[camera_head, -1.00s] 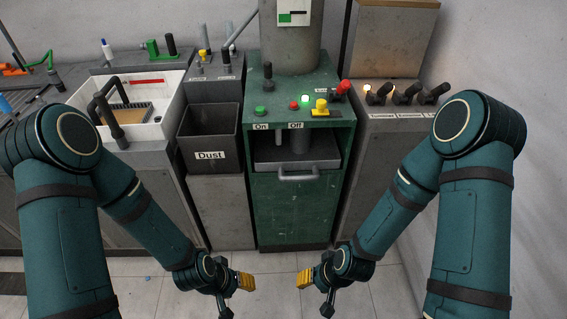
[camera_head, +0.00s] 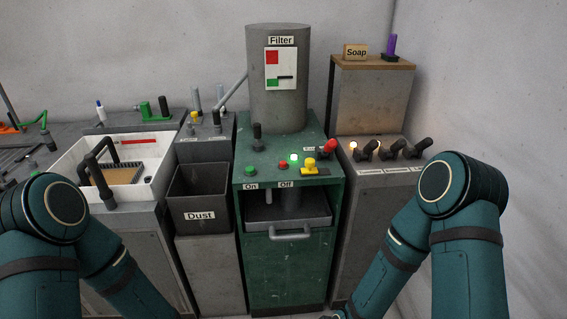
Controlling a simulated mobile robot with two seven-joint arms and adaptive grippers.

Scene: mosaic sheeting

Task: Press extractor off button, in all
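The green extractor cabinet (camera_head: 285,262) stands in the middle, with a grey cylinder labelled Filter (camera_head: 280,95) on top. On its top panel a green button (camera_head: 250,171) sits above the On label. A small red button (camera_head: 283,165) sits above the Off label (camera_head: 287,184). Neither arm touches the panel.
A yellow button (camera_head: 309,164) and a red-tipped lever (camera_head: 327,149) sit right of the red button. A black knob (camera_head: 258,138) stands behind the green one. Left are a Dust bin (camera_head: 201,226) and white sink (camera_head: 70,163). Right are several black levers (camera_head: 366,151) and a Soap sign (camera_head: 356,52).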

